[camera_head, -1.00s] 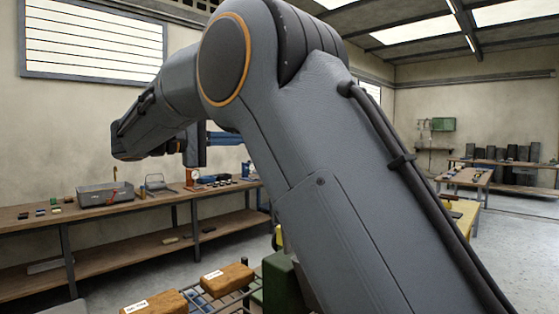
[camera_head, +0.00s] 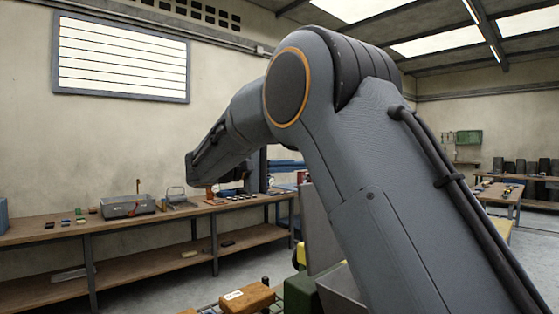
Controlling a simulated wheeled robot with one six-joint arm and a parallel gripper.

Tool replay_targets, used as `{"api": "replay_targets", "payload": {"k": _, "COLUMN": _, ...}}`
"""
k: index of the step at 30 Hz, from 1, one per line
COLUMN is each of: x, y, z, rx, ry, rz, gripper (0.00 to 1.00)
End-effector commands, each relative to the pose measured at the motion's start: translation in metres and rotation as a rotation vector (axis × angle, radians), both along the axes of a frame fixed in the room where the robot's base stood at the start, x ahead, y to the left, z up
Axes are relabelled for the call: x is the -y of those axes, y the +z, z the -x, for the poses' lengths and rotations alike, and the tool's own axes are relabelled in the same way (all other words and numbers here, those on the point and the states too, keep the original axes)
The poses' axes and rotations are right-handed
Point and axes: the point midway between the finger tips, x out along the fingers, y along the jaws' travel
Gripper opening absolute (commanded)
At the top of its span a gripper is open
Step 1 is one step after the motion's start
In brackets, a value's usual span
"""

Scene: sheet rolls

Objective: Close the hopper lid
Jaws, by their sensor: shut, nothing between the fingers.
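A flat grey upright panel (camera_head: 318,232) stands behind my arm, above a green box-shaped body (camera_head: 300,292) at the bottom centre. It may be the raised hopper lid, but my arm hides much of it and I cannot tell for sure. My arm (camera_head: 400,220) runs from the lower right up to its elbow and then forward to the left. My gripper does not show; the far end of the arm is hidden behind its own links.
A long wooden workbench (camera_head: 30,232) along the left wall carries a grey metal box (camera_head: 128,206) and small parts. A brown block with a white label (camera_head: 249,298) lies on a rack at the bottom.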

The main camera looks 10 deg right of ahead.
Motion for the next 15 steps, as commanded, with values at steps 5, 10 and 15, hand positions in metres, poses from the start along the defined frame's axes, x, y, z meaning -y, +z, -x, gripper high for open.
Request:
{"api": "replay_targets", "payload": {"k": 5, "x": 0.016, "y": 0.002, "z": 0.018, "rx": -0.001, "ry": 0.0, "rz": 0.0, "gripper": 0.0}}
{"api": "replay_targets", "payload": {"k": 10, "x": 0.025, "y": 0.001, "z": 0.029, "rx": 0.0, "ry": -0.002, "rz": 0.0, "gripper": 0.0}}
{"api": "replay_targets", "payload": {"k": 15, "x": 0.027, "y": -0.001, "z": 0.032, "rx": 0.0, "ry": -0.001, "rz": 0.0, "gripper": 0.0}}
